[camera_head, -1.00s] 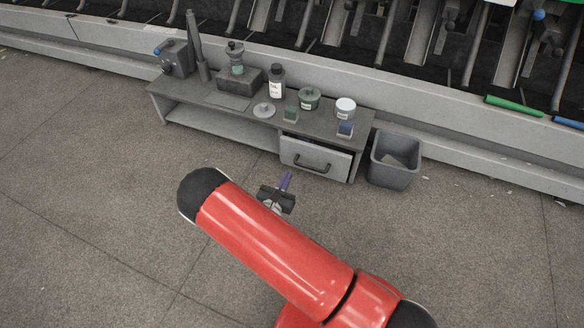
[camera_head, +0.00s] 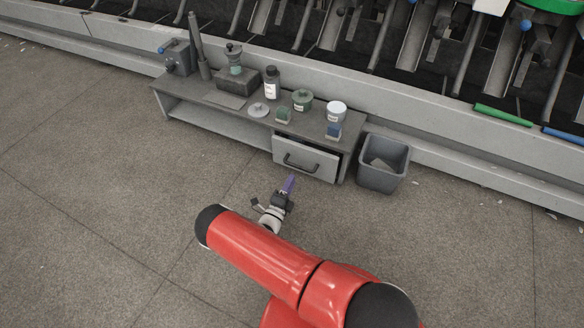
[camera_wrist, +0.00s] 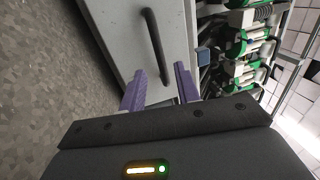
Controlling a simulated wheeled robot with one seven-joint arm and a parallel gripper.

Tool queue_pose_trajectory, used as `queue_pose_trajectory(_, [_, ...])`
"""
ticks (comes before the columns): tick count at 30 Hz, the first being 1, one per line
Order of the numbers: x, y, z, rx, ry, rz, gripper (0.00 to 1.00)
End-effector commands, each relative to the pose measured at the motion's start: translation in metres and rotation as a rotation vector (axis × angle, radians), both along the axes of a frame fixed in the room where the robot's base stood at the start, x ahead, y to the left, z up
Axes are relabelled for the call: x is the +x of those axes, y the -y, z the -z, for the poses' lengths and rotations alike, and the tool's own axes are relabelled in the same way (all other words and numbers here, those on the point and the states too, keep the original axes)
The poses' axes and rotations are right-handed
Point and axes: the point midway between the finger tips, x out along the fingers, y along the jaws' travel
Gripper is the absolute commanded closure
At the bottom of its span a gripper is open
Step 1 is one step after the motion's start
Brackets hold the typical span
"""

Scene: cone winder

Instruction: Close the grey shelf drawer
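The grey shelf drawer (camera_head: 309,161) is in the right end of the low grey shelf unit. Its front, with a dark bar handle (camera_head: 300,166), stands out from the unit, so it is partly open. My gripper (camera_head: 290,184) is in front of the drawer and a little below it in the head view, apart from it. In the wrist view the drawer front (camera_wrist: 125,28) fills the upper middle, with the dark handle (camera_wrist: 154,45) running along it. The two purple fingers (camera_wrist: 160,86) are spread with a gap between them and nothing held.
A grey bin (camera_head: 384,162) stands just right of the drawer. Jars, a dark bottle (camera_head: 271,83) and small boxes stand on the shelf top (camera_head: 228,101). The machine's long base (camera_head: 440,138) runs behind. The floor in front is clear.

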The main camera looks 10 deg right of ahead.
Motion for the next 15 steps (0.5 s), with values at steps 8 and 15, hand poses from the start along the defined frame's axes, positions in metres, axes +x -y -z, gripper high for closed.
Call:
queue_pose_trajectory(8, [0.03, 0.023, -0.008, -0.004, 0.0, 0.005, 0.68])
queue_pose_trajectory(15, [0.055, 0.04, -0.014, -0.003, -0.001, 0.003, 0.68])
